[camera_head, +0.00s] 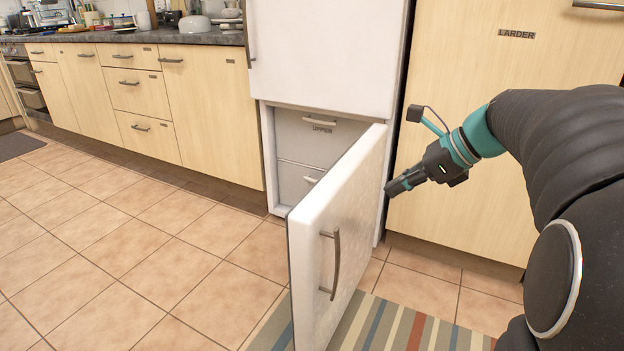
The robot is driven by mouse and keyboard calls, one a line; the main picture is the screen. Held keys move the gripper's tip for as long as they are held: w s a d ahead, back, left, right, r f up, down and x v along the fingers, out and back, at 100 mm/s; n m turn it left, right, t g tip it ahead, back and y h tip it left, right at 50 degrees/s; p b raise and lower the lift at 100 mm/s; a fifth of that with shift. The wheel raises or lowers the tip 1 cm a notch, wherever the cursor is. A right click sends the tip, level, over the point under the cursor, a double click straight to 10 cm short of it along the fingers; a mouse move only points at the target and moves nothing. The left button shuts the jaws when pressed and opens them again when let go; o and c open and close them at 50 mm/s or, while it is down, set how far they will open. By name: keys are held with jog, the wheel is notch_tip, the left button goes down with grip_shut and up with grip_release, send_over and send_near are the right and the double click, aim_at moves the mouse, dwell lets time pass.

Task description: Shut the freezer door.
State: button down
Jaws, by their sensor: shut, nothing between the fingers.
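The freezer door (352,215) is white with a vertical metal handle (331,262) near its left edge. It stands well open, swung out towards me, with its hinge side on the right. Inside the freezer, the front of a drawer labelled UPPER (300,135) and part of another drawer (297,180) show; the door hides the rest. My gripper (390,190) is shut and empty. It is just right of the door's hinge side in the picture, in front of the larder cupboard. I cannot tell whether it touches the door.
The white fridge door (325,55) above is shut. The larder door (480,130) stands right of the freezer. Wooden cupboards and drawers (140,95) line the left. A striped rug (400,325) lies below the freezer door. The tiled floor (130,250) at left is clear.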

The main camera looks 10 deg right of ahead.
aim_at(331, 205)
jog(key=shift+m, duration=0.3)
jog(key=b+x, duration=0.1)
jog(key=x, duration=0.3)
jog(key=w+r+x, duration=0.1)
jog(key=x, duration=0.2)
jog(key=b+x, duration=0.1)
jog(key=x, duration=0.3)
jog(key=shift+w+a+b, duration=0.3)
jog(key=shift+w+a, duration=0.05)
jog(key=shift+a, duration=0.2)
jog(key=shift+w+a, duration=0.4)
jog(key=shift+a, duration=0.15)
